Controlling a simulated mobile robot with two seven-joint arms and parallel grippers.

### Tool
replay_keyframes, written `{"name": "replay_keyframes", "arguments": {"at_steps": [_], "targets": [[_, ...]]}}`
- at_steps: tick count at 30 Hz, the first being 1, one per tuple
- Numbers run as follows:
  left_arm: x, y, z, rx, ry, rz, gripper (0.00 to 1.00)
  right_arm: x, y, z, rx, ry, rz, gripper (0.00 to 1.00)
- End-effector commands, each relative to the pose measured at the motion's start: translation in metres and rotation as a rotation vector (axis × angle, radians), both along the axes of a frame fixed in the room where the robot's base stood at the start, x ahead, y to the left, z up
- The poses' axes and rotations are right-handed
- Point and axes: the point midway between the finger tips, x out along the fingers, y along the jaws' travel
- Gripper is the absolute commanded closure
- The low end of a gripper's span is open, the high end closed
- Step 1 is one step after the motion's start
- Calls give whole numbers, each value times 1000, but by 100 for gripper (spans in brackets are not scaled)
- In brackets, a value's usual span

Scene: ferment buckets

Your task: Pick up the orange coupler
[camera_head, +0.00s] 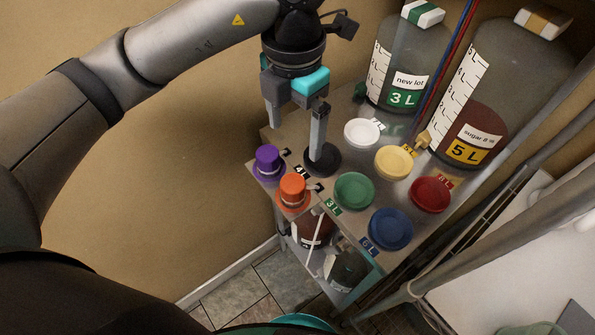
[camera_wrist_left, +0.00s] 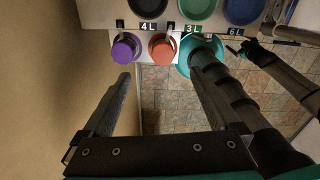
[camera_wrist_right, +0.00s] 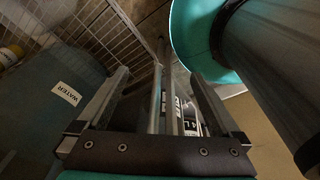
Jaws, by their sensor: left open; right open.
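The orange coupler (camera_head: 293,190) stands at the front left edge of the shelf top, beside a purple coupler (camera_head: 268,160). In the left wrist view the orange coupler (camera_wrist_left: 162,48) lies beyond the fingertips, roughly midway between them, with the purple coupler (camera_wrist_left: 125,47) to its left. My left gripper (camera_head: 296,142) is open and empty, above and behind the couplers in the head view, touching neither. My right gripper (camera_wrist_right: 158,75) is open, seen only in the right wrist view, with nothing clearly held; the couplers are not visible there.
Green (camera_head: 354,190), blue (camera_head: 390,228), red (camera_head: 431,194), yellow (camera_head: 393,162) and white (camera_head: 362,132) lids sit right of the couplers. Large bottles marked 3 L (camera_head: 402,75) and 5 L (camera_head: 480,120) stand behind. A wall is on the left. A WATER container (camera_wrist_right: 50,100) shows in the right wrist view.

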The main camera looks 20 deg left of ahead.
Motion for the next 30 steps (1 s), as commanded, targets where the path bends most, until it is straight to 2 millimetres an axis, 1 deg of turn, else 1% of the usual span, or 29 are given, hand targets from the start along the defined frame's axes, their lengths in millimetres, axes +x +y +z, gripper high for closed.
{"name": "replay_keyframes", "arguments": {"at_steps": [1, 3, 5, 7, 10, 12, 15, 19, 23, 26, 27, 30], "targets": [[-1, -1, -10, 0, 6, 0, 5, -18, -1, -5, -2, 28, 0, 0], [-2, -1, -23, -3, 7, -1, 5, -38, -2, -9, -5, 62, 0, 0], [-2, -1, -35, -4, 8, 0, 5, -49, -3, -12, -7, 81, 0, 0], [-2, -1, -48, -2, 9, 0, 5, -55, -3, -14, -9, 91, -1, 0], [-2, 0, -67, -1, 6, 0, 5, -55, -3, -14, -8, 90, -1, 0], [-2, -1, -77, -2, 6, 0, 5, -51, -3, -15, -7, 83, 0, 0], [-1, -1, -87, -2, 4, -1, 5, -39, -2, -15, -6, 64, 0, 0], [-2, 0, -93, -2, 4, -1, 5, -28, -1, -14, -3, 44, 0, 0], [-7, 1, -109, -3, 7, -2, 5, -28, -1, -13, -3, 44, 1, 0], [-10, 2, -125, -2, 7, -1, 5, -29, -1, -13, -3, 46, 1, 0], [-9, 2, -131, -2, 7, 0, 5, -30, -1, -14, -3, 47, 1, 0], [-8, 2, -140, -2, 4, -2, 5, -33, -1, -15, -4, 53, 1, 0]]}}
